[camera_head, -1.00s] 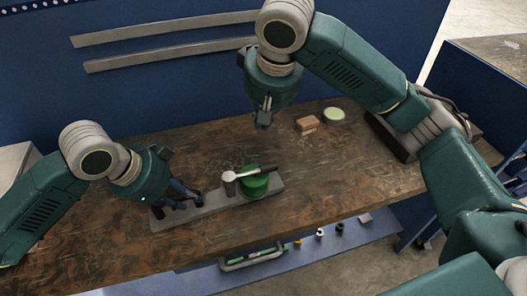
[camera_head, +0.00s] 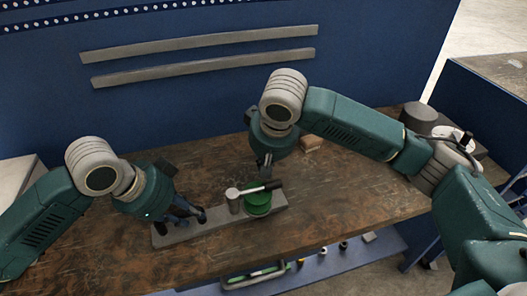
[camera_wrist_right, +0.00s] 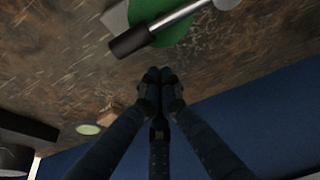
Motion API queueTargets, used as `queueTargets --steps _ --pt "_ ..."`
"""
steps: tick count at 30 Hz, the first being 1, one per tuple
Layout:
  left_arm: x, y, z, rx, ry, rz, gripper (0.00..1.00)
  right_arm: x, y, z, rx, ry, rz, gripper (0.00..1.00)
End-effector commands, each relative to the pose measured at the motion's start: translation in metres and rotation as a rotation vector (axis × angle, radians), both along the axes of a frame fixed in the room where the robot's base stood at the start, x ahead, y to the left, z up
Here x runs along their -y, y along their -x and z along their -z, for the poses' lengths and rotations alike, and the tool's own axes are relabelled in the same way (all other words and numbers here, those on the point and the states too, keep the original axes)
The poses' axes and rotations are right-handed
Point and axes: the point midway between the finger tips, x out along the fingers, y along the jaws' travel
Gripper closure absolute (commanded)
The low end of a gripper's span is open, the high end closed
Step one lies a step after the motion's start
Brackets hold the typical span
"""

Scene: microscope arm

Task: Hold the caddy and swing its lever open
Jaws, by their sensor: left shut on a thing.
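The caddy (camera_head: 180,234) is a long grey plate on the wooden table with a green disc (camera_head: 258,204) on its right part. Its lever (camera_head: 250,190) is a silver bar from a grey pivot post (camera_head: 234,206) to a black handle end (camera_head: 273,185), lying across the disc. My left gripper (camera_head: 199,215) is shut on the caddy's left part. My right gripper (camera_head: 264,172) is just behind the black handle end. In the right wrist view its fingertips (camera_wrist_right: 160,75) are together and empty, a little apart from the black handle (camera_wrist_right: 131,41).
A brown block (camera_head: 311,143) lies behind the right gripper, and a round green-topped thing (camera_wrist_right: 88,129) shows in the wrist view. A blue panel (camera_head: 200,110) stands behind the table. A shelf (camera_head: 330,262) with small items is below the front edge.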

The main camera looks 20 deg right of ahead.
Motion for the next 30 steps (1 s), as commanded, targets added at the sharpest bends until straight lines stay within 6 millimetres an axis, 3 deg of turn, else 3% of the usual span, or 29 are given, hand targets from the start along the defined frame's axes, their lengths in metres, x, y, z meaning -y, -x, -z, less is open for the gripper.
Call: queueTargets --steps 6,30 --pt "0.0 -0.001 -0.001 0.003 0.0 -0.001 1.0 0.001 0.017 0.004 -0.001 0.001 0.0 1.0" --pt "0.0 -0.001 -0.001 0.003 0.0 -0.001 1.0 0.003 0.025 0.005 -0.002 0.001 0.001 1.0"
